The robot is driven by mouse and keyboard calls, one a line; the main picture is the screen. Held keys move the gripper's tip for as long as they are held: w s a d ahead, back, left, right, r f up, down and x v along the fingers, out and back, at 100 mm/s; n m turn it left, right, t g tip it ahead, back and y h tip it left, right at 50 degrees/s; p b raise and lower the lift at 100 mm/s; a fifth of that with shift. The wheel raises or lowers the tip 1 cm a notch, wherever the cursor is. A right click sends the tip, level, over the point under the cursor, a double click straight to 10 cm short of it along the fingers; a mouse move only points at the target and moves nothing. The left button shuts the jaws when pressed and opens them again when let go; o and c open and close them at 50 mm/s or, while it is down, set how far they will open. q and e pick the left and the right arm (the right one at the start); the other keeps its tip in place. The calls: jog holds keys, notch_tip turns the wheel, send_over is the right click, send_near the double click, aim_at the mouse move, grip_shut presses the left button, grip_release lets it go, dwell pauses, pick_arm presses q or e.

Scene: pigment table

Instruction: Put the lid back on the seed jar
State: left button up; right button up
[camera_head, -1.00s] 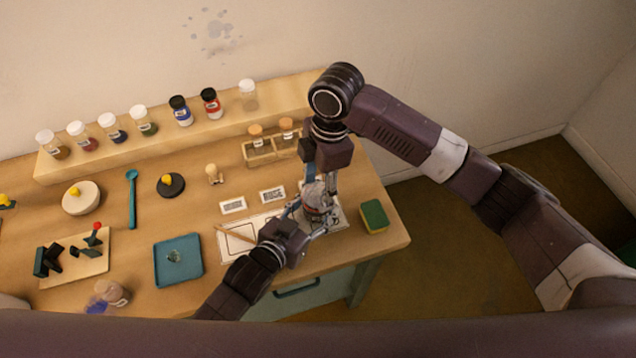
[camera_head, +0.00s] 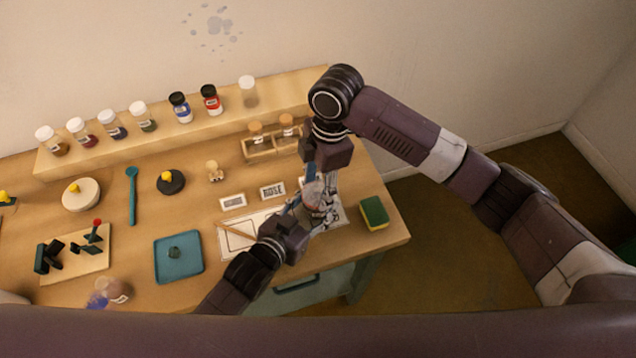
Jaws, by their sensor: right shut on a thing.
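A small, pale, partly clear jar-like thing (camera_head: 313,192) is at the right part of the table, largely hidden by both grippers. I cannot tell whether it is the seed jar, or whether a lid is on it. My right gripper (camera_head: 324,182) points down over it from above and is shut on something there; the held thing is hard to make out. My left gripper (camera_head: 300,212) reaches in from the lower left, close beside the same thing. Its fingers are blurred and overlapped, so its opening is unclear.
A green and yellow sponge (camera_head: 374,213) lies near the table's right edge. A blue tray (camera_head: 160,271) holds a small dark lump. A black knobbed disc (camera_head: 171,188), a white knobbed disc (camera_head: 85,203) and a teal spoon (camera_head: 132,200) lie left. Several bottles line the back shelf (camera_head: 60,172).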

jog(key=shift+f, duration=0.1)
jog(key=o, duration=1.2)
jog(key=shift+o, duration=0.2)
notch_tip(320, 180, up, 12)
jog(key=d, duration=0.1)
jog(key=shift+w+d, duration=0.2)
jog(key=shift+w, duration=0.1)
pick_arm(q)
jog(key=o, duration=1.8)
jog(key=shift+c, duration=0.2)
